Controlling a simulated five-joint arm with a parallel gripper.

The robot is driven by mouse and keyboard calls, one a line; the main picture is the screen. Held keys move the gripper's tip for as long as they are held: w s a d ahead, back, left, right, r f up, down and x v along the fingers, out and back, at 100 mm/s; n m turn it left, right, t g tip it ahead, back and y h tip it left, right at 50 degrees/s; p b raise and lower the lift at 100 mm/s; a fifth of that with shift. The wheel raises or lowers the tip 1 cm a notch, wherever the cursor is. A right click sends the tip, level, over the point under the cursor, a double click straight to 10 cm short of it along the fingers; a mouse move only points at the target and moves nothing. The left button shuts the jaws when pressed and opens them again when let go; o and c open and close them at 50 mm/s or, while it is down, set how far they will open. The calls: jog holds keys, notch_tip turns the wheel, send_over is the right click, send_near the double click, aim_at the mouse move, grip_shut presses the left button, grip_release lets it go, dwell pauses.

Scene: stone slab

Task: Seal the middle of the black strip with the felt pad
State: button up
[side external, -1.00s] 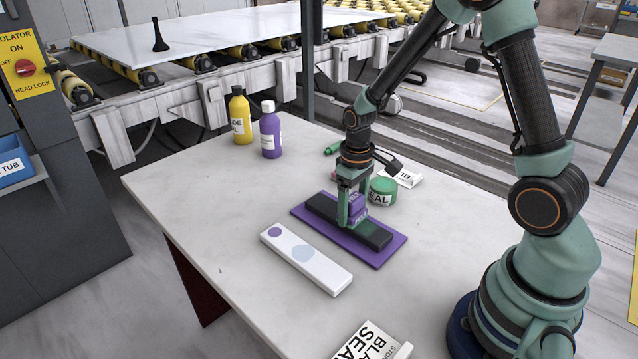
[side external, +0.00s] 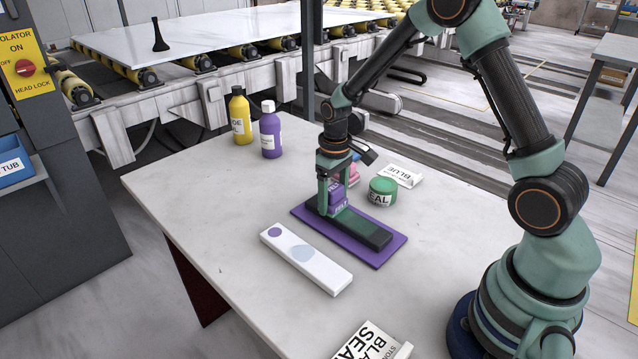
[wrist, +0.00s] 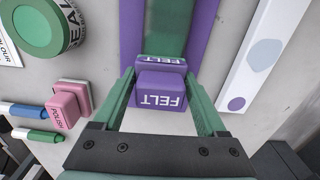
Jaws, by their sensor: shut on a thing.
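My gripper (side external: 328,207) is shut on the purple felt pad (side external: 337,196), marked FELT. The pad also shows between the fingers in the wrist view (wrist: 160,97). The black strip (side external: 375,236) lies lengthwise on a purple mat (side external: 385,251). The pad is at or just above the strip's far-left end; contact is hard to tell. A greenish sheen (side external: 354,220) covers the strip's middle, to the right of the pad. The strip looks dark green in the wrist view (wrist: 166,30). The pad's underside is hidden.
A pink block (wrist: 68,106) and two markers (wrist: 30,122) lie beside the gripper. A spotted white bar (side external: 305,260) lies in front. Yellow (side external: 240,118) and purple (side external: 270,133) bottles stand farther left.

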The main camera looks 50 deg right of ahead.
aim_at(363, 226)
jog(key=shift+w+f, duration=0.1)
jog(key=shift+f, duration=0.05)
jog(key=shift+s+r, duration=0.15)
jog(key=shift+s, duration=1.4)
jog(key=shift+s+r, duration=0.1)
jog(key=shift+s, duration=1.4)
jog(key=shift+s+f, duration=0.2)
jog(key=shift+s, duration=1.2)
jog(key=shift+r, duration=0.1)
jog(key=shift+w+r, duration=0.1)
jog(key=shift+r, duration=2.85)
jog(key=shift+r, duration=0.1)
notch_tip(363, 226, up, 3)
jog(key=shift+f, duration=0.1)
